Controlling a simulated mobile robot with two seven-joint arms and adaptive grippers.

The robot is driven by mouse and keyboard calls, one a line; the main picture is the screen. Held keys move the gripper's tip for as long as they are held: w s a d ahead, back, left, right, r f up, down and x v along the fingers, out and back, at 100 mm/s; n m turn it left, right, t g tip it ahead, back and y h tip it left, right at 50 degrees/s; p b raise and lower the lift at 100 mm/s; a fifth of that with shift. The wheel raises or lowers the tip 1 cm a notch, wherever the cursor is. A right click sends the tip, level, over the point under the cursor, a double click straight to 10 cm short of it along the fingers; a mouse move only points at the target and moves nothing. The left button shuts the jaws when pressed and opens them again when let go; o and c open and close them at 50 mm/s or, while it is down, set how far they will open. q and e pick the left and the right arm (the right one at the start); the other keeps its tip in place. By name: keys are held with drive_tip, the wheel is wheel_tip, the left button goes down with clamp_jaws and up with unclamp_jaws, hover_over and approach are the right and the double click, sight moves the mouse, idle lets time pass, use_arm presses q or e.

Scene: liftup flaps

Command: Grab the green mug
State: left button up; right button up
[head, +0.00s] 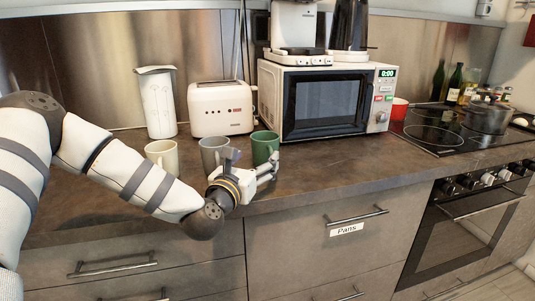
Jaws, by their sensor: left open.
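The green mug (265,147) stands upright on the brown counter, in front of the microwave's left edge. A grey mug (212,152) stands to its left, and a cream mug (161,155) further left. My left gripper (254,165) is just in front of the green mug and hides its lower part. It is open, with nothing seen between its fingers. I cannot tell whether a finger touches the mug. My right gripper is not in view.
A white toaster (222,108) and a tall white pitcher (158,103) stand behind the mugs. The microwave (325,102) is behind and right of the green mug. Counter to the right is clear up to the stove (440,130). Drawers (320,225) lie below the front edge.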

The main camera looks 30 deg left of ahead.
sight(265, 147)
use_arm(q)
drive_tip(key=x, duration=0.5)
drive_tip(key=shift+w+d, duration=0.1)
drive_tip(key=shift+w, duration=0.1)
clamp_jaws()
drive_tip(key=shift+r, duration=0.1)
